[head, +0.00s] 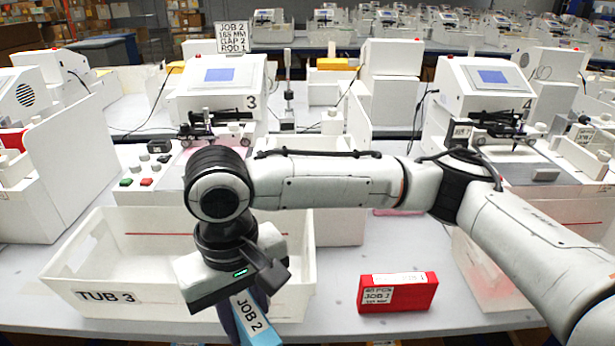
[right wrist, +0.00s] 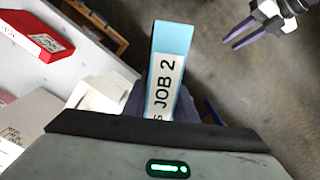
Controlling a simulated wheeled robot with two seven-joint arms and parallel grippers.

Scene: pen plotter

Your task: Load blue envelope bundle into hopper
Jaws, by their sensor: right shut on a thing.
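The blue envelope bundle (head: 268,335) has a white label reading JOB 2. It also shows in the right wrist view (right wrist: 181,38), sticking out from between the fingers. My right gripper (head: 250,312) is shut on it, in front of the tub's front wall. My left gripper (right wrist: 245,34) shows only in the right wrist view, top right, over the floor, its two fingers apart and empty. Machine 3 (head: 212,100) stands behind the tub, with a sign (head: 243,38) reading JOB 2 above it. I cannot clearly make out its hopper; my right arm crosses in front of that area.
White tub (head: 110,297), marked TUB 3, stands at the table's front left. A red JOB 1 bundle (head: 408,296) lies to its right; it also shows in the right wrist view (right wrist: 38,33). Machine 4 (head: 490,95) stands at right. Bare table lies around the red bundle.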

